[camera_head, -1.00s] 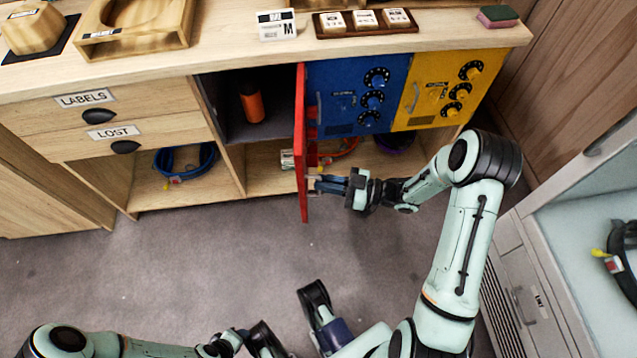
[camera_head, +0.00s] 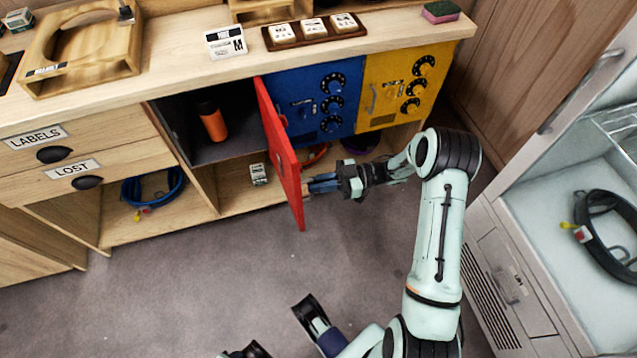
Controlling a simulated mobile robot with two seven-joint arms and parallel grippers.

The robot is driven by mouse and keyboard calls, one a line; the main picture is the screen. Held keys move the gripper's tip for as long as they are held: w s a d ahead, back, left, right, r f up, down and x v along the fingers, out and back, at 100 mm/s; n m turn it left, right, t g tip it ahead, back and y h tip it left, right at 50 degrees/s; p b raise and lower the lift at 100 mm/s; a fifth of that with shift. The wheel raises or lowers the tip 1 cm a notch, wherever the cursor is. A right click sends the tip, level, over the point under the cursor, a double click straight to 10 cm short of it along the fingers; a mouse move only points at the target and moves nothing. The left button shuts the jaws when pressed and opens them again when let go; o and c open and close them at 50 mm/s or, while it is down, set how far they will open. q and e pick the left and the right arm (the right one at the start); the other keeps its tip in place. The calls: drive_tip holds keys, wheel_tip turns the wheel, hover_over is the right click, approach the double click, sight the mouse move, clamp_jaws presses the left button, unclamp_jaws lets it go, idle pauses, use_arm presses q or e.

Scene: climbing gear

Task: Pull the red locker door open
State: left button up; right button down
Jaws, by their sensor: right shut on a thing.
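The red locker door (camera_head: 282,155) stands open, swung out from the locker row at the left of the blue door. Its edge points toward me and a little to the right. My right gripper (camera_head: 314,184) is at the right-hand face of the door, low down, with its fingers shut on the door's handle. The handle itself is mostly hidden by the fingers. The open compartment (camera_head: 178,125) holds an orange bottle (camera_head: 212,121). Of my left arm only a dark end shows at the bottom edge; its fingers cannot be made out.
The blue door (camera_head: 322,98) and yellow door (camera_head: 398,88) are shut. A blue coiled rope (camera_head: 153,188) and a small labelled box (camera_head: 258,174) lie on the lower shelf. A pale open cabinet (camera_head: 560,200) stands at the right. The grey floor (camera_head: 180,290) is clear.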

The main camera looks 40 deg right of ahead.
drive_tip(key=c, duration=1.3)
unclamp_jaws()
drive_tip(key=shift+w+d+r, duration=0.15)
drive_tip(key=shift+w+r, duration=0.05)
drive_tip(key=shift+w, duration=0.2)
drive_tip(key=shift+o, duration=0.6)
drive_tip(key=shift+w+f, duration=0.15)
use_arm(q)
drive_tip(key=shift+w, duration=0.1)
use_arm(e)
drive_tip(key=shift+s, duration=0.2)
use_arm(q)
drive_tip(key=shift+s+d+r+p, duration=0.35)
drive_tip(key=shift+s+r+p, duration=0.15)
drive_tip(key=shift+s, duration=0.25)
use_arm(e)
drive_tip(key=v, duration=1.3)
drive_tip(key=shift+s, duration=0.15)
